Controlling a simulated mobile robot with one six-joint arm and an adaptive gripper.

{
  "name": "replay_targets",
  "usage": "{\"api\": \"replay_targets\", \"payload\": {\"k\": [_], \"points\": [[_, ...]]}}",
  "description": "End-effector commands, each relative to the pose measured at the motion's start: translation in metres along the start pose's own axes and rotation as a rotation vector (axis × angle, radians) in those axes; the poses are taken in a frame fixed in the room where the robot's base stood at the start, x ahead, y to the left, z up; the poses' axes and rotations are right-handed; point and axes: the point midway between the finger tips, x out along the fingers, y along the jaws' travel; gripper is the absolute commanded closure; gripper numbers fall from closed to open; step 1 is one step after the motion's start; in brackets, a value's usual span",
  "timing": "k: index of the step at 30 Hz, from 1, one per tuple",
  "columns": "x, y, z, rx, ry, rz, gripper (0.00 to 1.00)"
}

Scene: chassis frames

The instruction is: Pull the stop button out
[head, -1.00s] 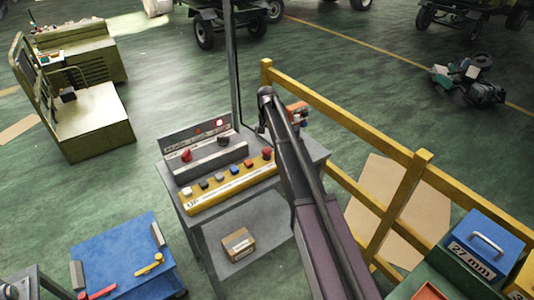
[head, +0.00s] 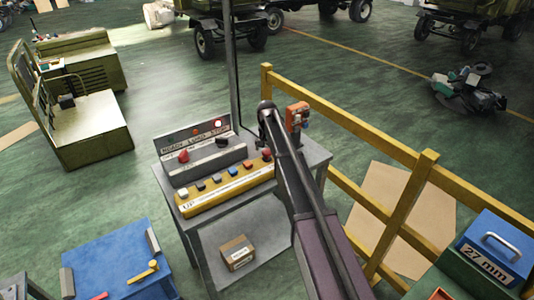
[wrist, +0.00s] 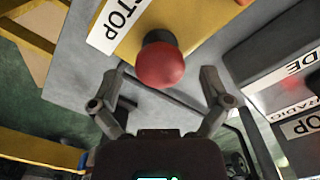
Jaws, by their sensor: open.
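The stop button is a red mushroom head (wrist: 160,64) on the end of a yellow control box (wrist: 178,22), beside a white STOP label (wrist: 118,22) in the wrist view. In the head view the red button (head: 266,154) is at the right end of the yellow box (head: 228,188), close to my arm. My gripper (wrist: 161,76) is open and empty, its two fingers apart on the left and right of the button in the picture. I see no contact with it. In the head view my arm hides the fingers.
A grey panel (head: 205,166) with a red knob (head: 183,156), a dark knob (head: 222,142) and a lit red lamp (head: 218,124) stands behind the yellow box. A dark post (head: 232,70) rises behind it. A yellow railing (head: 350,130) runs to the right. A cardboard box (head: 237,252) sits on the lower shelf.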

Motion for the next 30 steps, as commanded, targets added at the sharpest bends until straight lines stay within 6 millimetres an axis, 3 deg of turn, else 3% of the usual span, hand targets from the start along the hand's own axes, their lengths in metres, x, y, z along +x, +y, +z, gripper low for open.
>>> {"api": "replay_targets", "payload": {"k": [12, 22, 30], "points": [[0.002, 0.0, 0.0, 0.0, 0.0, 0.0, 0.02], [0.002, 0.0, 0.0, 0.0, 0.0, 0.0, 0.98], [-0.008, 0.0, 0.0, 0.0, 0.0, 0.0, 0.98]]}}
